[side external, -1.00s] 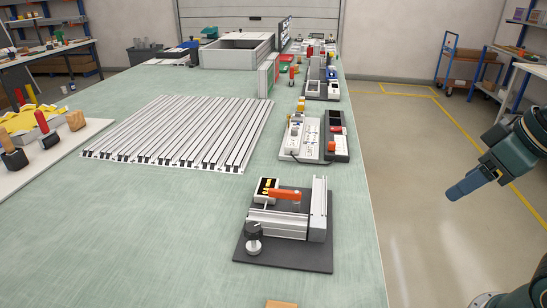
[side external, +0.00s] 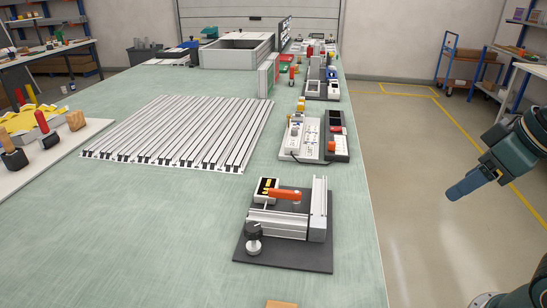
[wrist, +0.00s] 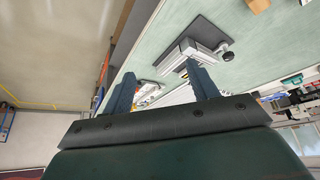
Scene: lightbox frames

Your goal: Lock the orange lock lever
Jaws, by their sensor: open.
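The orange lock lever (side external: 285,194) lies roughly level across the top of a small fixture of aluminium profiles (side external: 282,222) on a dark base plate (side external: 312,260). A black knob (side external: 253,231) sits at the fixture's front left. My gripper (side external: 453,195) is off the right side of the table, apart from the fixture. In the wrist view my gripper (wrist: 160,80) shows two blue fingers spread apart with nothing between them. The fixture (wrist: 195,45) shows beyond the right finger; the lever cannot be made out there.
Behind the fixture stand a control box with an orange button (side external: 331,147) and a white panel (side external: 302,140). A slotted aluminium plate (side external: 185,132) lies to the left. The green table (side external: 150,230) is clear at the front left. Open floor lies right of the table.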

